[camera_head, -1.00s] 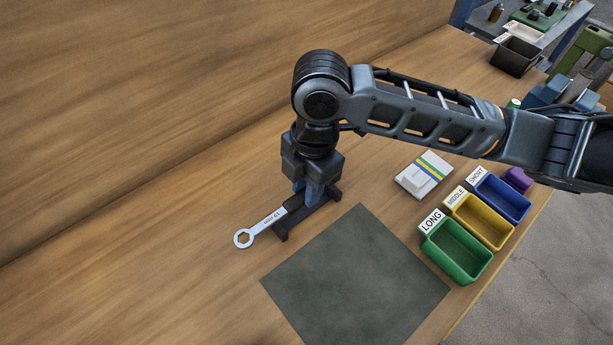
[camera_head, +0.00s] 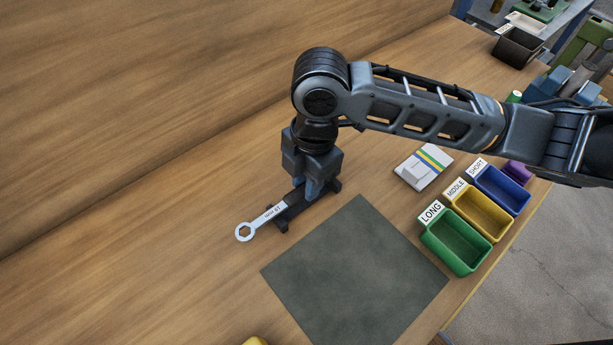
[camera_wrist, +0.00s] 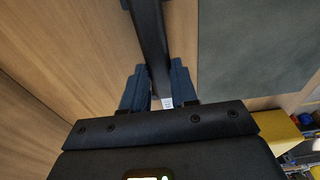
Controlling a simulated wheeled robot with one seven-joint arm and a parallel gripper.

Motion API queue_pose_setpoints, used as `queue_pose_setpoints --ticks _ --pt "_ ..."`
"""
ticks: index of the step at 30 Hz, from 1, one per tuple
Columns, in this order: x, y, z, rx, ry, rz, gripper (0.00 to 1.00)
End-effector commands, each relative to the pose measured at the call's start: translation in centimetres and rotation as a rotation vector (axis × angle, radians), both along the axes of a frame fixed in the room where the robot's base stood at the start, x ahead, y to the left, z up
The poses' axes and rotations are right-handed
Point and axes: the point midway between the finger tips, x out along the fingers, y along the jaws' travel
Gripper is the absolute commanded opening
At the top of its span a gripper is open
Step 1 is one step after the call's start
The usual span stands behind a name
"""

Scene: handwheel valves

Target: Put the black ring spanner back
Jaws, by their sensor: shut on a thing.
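The spanner (camera_head: 262,218) has a pale ring end and a pale labelled shank, with a dark handle running under my gripper (camera_head: 310,194). The ring end is out of the wrist view.
Green (camera_head: 456,246), yellow (camera_head: 480,215) and blue (camera_head: 503,190) bins labelled LONG, MIDDLE and SHORT stand at the right edge, beside a white striped box (camera_head: 423,167). Bench left of the spanner is clear.

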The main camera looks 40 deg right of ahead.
Motion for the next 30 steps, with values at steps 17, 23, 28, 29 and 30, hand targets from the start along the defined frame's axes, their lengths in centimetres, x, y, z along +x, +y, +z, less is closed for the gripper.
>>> queue_pose_setpoints --ticks 17,23,28,29,30 --pt "0.0 0.0 -1.3 0.0 0.0 0.001 0.0" --pt "0.0 0.0 -1.4 0.0 0.0 0.001 0.0" --pt "0.0 0.0 -1.4 0.0 0.0 0.001 0.44" --pt "0.0 0.0 -1.4 0.0 0.0 0.001 0.47" --pt "0.0 0.0 -1.4 0.0 0.0 0.001 0.51"
